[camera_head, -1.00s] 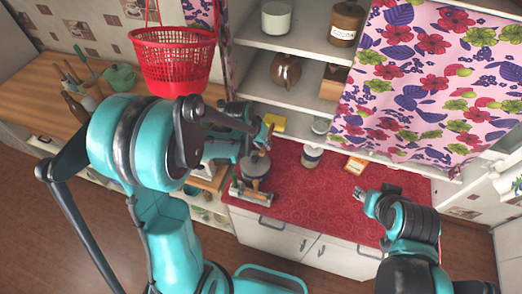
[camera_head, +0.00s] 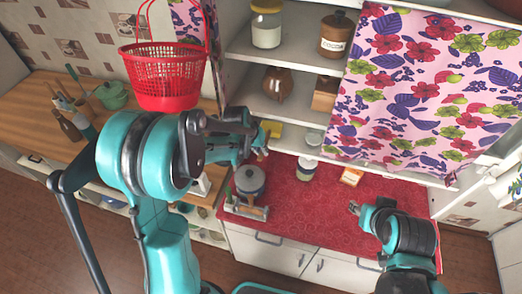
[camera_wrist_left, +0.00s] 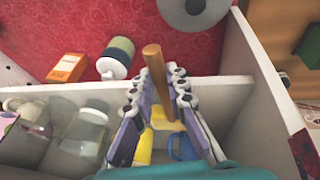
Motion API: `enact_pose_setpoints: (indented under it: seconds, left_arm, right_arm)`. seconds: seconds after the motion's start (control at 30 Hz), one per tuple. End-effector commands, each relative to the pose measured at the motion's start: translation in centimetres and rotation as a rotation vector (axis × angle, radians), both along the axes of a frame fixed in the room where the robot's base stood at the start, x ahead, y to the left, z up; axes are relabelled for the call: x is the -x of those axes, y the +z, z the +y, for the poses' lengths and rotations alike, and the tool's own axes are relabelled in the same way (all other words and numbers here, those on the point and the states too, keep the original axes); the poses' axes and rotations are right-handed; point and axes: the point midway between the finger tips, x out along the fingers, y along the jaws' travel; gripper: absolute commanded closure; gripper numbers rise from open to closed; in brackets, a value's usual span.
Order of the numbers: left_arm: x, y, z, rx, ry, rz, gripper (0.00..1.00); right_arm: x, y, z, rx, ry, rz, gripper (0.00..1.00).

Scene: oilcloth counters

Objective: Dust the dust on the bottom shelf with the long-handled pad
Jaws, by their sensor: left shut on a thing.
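My left gripper (camera_head: 262,150) is at the left end of the bottom shelf (camera_head: 290,142). In the left wrist view, its two fingers (camera_wrist_left: 158,95) are shut on the wooden handle (camera_wrist_left: 153,62) of the long-handled pad. A yellow part (camera_wrist_left: 165,118) shows between and below the fingers, and yellow (camera_head: 273,128) also shows just beyond the gripper in the head view. I cannot tell whether the pad touches the shelf. The dust cannot be made out. My right gripper (camera_head: 354,208) is over the red counter, empty; its jaws are too small to judge.
The red counter (camera_head: 310,215) holds a grey-lidded pot (camera_head: 250,180), a jar (camera_head: 306,170) and an orange box (camera_head: 351,176). Glass jars (camera_wrist_left: 90,125) stand on the bottom shelf. A floral curtain (camera_head: 420,80) covers the right side. A shelf side wall (camera_wrist_left: 255,65) is close.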

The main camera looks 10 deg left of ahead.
Motion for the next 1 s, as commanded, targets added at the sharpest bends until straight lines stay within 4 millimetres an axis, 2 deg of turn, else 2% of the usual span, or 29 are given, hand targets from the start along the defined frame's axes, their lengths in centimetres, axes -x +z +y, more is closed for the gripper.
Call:
enact_pose_setpoints:
  seconds: [1.0]
  left_arm:
    - [0.0, -0.7, 0.4, 0.0, 0.001, 0.0, 1.0]
  right_arm:
    - [0.0, -1.4, 0.0, 0.0, 0.0, 0.0, 0.6]
